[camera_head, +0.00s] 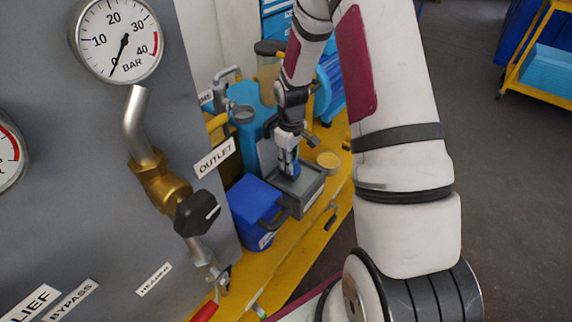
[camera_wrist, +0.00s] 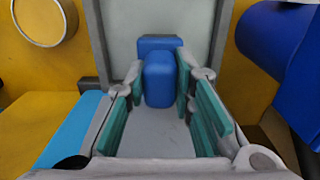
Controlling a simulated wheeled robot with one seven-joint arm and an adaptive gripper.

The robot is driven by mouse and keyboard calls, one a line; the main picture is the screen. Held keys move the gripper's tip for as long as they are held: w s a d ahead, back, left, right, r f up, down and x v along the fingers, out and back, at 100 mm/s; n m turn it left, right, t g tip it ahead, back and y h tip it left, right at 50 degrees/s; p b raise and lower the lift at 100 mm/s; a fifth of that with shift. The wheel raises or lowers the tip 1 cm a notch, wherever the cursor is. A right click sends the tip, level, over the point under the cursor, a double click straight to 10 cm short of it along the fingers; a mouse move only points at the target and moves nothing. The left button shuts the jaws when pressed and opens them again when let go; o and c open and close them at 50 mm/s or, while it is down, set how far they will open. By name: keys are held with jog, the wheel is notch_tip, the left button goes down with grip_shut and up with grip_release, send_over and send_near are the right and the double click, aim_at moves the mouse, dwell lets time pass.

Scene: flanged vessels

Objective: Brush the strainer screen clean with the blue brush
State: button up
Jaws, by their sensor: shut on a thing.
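The blue brush (camera_wrist: 159,78) stands between my finger pads in the wrist view, with a wider blue part at its far end. My gripper (camera_wrist: 160,88) is shut on it. In the head view my gripper (camera_head: 289,168) points down over an open grey tray (camera_head: 305,197) on the yellow bench. The tray's grey walls show on both sides of the brush in the wrist view. I cannot make out the strainer screen for certain, nor whether the bristles touch anything; my gripper and the brush hide part of the tray.
A blue box (camera_head: 255,212) with a dark handle stands left of the tray. A round tan-topped piece (camera_head: 328,160) sits to its right. Behind are a teal vessel (camera_head: 246,97) and pipework. A grey gauge panel (camera_head: 90,170) fills the left.

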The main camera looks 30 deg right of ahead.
jog(key=shift+d, duration=0.1)
jog(key=shift+w+d+r+b, duration=0.1)
jog(key=shift+w+d, duration=0.2)
jog(key=shift+d, duration=0.3)
jog(key=shift+w+d+f+b, duration=0.15)
jog(key=shift+w+d, duration=0.1)
jog(key=shift+d, duration=0.3)
jog(key=shift+w+d+r+b, duration=0.15)
jog(key=shift+w+d, duration=0.15)
jog(key=shift+d, duration=0.3)
jog(key=shift+s+a+p, duration=0.6)
jog(key=shift+s, duration=0.3)
jog(key=shift+s+a+p, duration=0.55)
jog(key=shift+s+a, duration=0.2)
jog(key=shift+s, duration=0.3)
jog(key=shift+d, duration=0.1)
